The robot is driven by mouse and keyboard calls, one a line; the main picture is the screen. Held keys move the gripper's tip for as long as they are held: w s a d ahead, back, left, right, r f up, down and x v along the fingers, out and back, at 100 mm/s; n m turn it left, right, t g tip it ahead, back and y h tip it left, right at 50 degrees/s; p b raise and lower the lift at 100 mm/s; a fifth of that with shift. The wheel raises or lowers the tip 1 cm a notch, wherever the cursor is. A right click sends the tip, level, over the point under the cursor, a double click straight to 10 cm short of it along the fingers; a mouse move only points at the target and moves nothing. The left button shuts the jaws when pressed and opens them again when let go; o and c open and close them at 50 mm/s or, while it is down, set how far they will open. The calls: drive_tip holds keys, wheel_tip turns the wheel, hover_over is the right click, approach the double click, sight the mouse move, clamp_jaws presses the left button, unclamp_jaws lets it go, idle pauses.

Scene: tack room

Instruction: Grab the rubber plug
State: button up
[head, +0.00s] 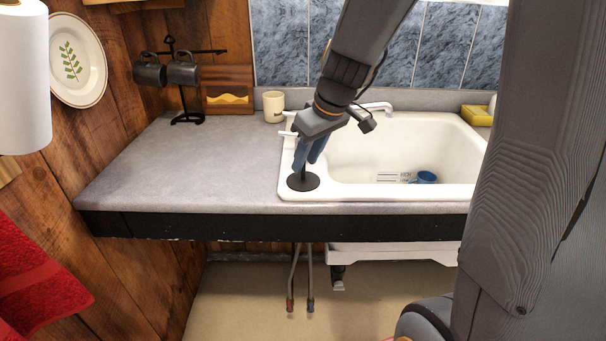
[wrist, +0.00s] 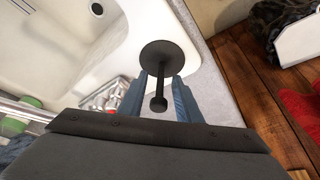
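The rubber plug (head: 303,182) is a black disc with a thin upright stem, on the front left corner of the white sink's rim. In the wrist view the plug (wrist: 167,62) shows its disc with the knobbed stem pointing toward the camera. My gripper (head: 308,160) is above the plug, pointing down, its blue fingers beside the stem. In the wrist view my gripper (wrist: 161,80) has one finger on each side of the stem, with gaps showing. It looks open, and the plug rests on the rim.
The white sink (head: 400,190) holds a blue cup (head: 426,177). A cream mug (head: 274,106) and a black rack (head: 187,118) with dark mugs stand at the back of the grey counter (head: 190,170). The faucet (head: 376,107) is behind my gripper. The counter's left part is clear.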

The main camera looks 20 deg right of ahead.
sight(303, 179)
drive_tip(key=shift+x, duration=1.5)
clamp_jaws()
drive_tip(key=shift+r, duration=0.1)
